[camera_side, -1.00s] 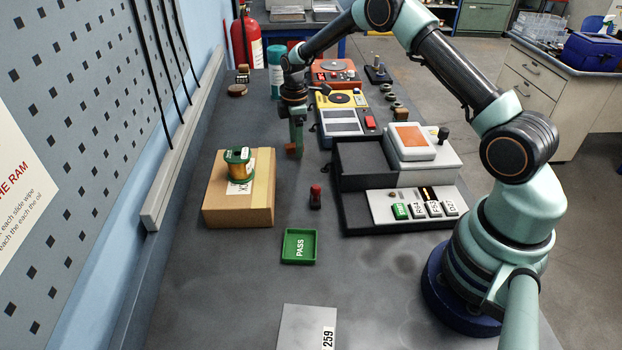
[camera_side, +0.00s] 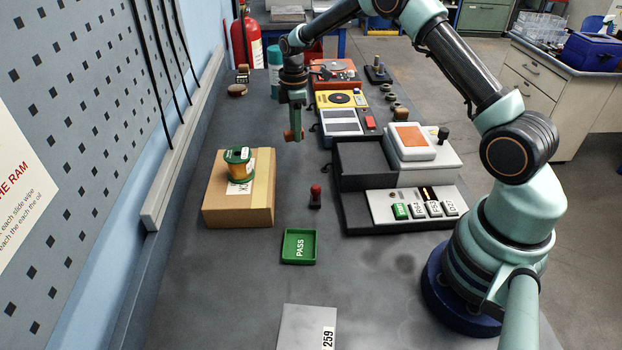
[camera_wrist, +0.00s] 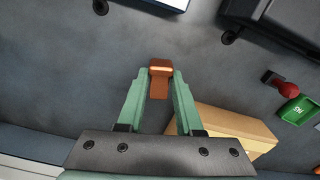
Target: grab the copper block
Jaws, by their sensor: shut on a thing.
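The copper block (camera_side: 293,135) is a small orange-brown piece between the fingertips of my gripper (camera_side: 298,130) in the side view. In the wrist view the block (camera_wrist: 159,80) shows between the two green fingers of my gripper (camera_wrist: 160,84), which are shut on it. Part of the block is hidden by the fingers in the side view. The gripper points down and holds the block above the dark bench top, behind the cardboard box.
A cardboard box (camera_side: 225,212) with a wire spool (camera_side: 240,165) stands in front. A red-knobbed stamp (camera_side: 315,196) and green PASS tray (camera_side: 286,259) are nearer. A black open tray (camera_side: 352,219) and yellow device (camera_side: 341,99) stand to the right. The bench around the block is clear.

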